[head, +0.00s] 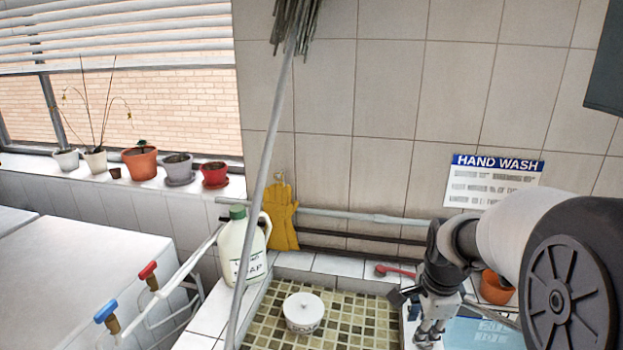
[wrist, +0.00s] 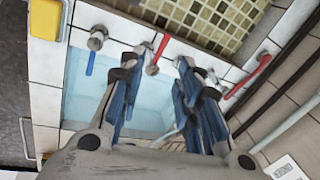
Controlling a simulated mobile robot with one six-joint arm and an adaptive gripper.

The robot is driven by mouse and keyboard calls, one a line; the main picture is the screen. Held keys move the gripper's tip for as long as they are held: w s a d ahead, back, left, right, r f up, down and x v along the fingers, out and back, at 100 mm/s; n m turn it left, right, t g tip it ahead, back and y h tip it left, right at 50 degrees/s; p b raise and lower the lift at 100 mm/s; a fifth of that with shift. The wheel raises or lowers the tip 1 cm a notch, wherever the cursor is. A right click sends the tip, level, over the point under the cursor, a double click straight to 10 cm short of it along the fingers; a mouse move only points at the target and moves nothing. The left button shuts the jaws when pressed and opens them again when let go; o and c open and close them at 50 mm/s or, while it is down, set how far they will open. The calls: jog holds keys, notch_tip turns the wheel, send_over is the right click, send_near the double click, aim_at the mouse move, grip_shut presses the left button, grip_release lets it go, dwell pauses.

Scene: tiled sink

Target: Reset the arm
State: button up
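My arm reaches in from the right in the head view, and my gripper (head: 428,335) points down near the right end of the mosaic-tiled area (head: 345,318). In the wrist view, the two blue-and-black fingers of my gripper (wrist: 158,72) stand wide apart with nothing between them. They are above a pale blue basin (wrist: 88,85). A red-handled tap (wrist: 156,54) shows between the fingertips, and a blue-handled tap (wrist: 95,45) is to their left. Whether the fingers touch anything cannot be told.
A white lidded pot (head: 303,312) stands on the mosaic. A soap jug (head: 243,250), yellow gloves (head: 281,218) and an upright pole (head: 262,180) are left of it. A red brush (head: 395,270) and orange pot (head: 495,288) are near my arm. A yellow sponge (wrist: 45,18) lies at upper left.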

jog(key=s+a+r+n, duration=0.3)
jog(key=s+a+n, duration=0.1)
jog(key=s+n, duration=0.2)
jog(key=s+a+r+n+t, duration=0.1)
jog(key=s+a+r+n, duration=0.2)
jog(key=s+n, duration=0.3)
jog(key=s+a+r+n+t, duration=0.1)
jog(key=s+a+r+n, duration=0.2)
jog(key=s, duration=0.8)
jog(key=a+n, duration=0.2)
jog(key=n, duration=0.1)
jog(key=shift+n+y, duration=0.3)
jog(key=shift+n, duration=0.1)
